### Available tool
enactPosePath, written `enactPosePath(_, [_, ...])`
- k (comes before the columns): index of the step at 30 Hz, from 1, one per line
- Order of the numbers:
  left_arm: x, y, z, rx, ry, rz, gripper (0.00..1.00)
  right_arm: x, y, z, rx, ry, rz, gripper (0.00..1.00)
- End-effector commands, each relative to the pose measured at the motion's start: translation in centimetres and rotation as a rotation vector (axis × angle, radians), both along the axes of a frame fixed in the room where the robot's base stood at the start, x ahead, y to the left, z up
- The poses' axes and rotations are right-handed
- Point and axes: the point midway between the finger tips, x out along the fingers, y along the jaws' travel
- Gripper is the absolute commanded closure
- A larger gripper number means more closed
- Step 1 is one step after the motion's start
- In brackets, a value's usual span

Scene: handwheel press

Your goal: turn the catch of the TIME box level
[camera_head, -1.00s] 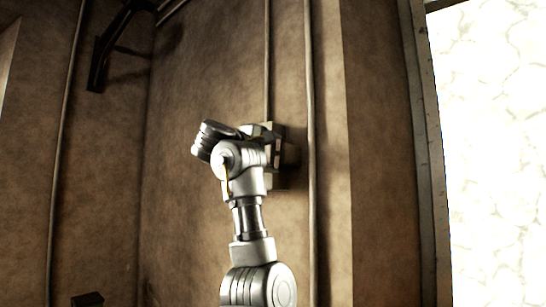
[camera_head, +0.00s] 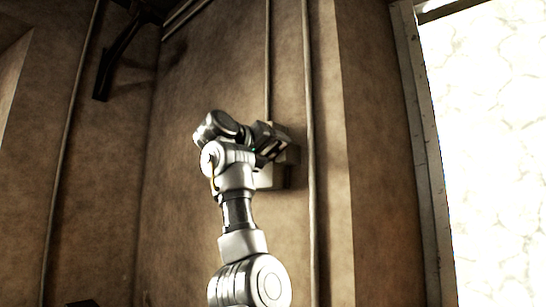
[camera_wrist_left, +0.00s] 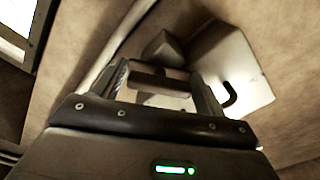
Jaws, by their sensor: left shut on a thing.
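The TIME box (camera_head: 291,154) is a small grey box on the brown wall, partly hidden behind my left gripper in the head view. In the wrist view its pale casing (camera_wrist_left: 235,65) is at the upper right, tilted in the picture; no lettering is readable. My left gripper (camera_head: 270,143) is against the front of the box. In the wrist view the left gripper (camera_wrist_left: 163,88) is shut on a short bar between its fingers, which seems to be the catch (camera_wrist_left: 160,84). The catch's exact angle is hard to tell. My right gripper is in neither view.
Vertical pipes (camera_head: 308,220) run down the wall beside the box. A dark bracket (camera_head: 122,50) juts out at the upper left. A bright pale panel (camera_head: 490,150) is at the right. The wall to the left of my arm is clear.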

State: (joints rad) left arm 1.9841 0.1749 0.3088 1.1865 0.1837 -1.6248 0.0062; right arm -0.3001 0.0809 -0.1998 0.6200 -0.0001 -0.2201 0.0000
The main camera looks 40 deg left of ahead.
Motion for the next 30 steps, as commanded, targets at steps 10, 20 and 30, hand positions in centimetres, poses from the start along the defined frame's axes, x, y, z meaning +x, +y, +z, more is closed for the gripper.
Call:
enactPosePath(10, [0.1,0.0,-0.5,0.302,0.014,-0.003,0.50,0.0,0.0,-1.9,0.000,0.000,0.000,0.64])
enactPosePath(20, [0.1,0.0,-0.3,0.489,0.018,-0.003,0.50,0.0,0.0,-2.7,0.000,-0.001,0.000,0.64])
enactPosePath(30, [0.1,0.0,-0.3,0.556,0.019,-0.004,0.50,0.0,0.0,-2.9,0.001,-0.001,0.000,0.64])
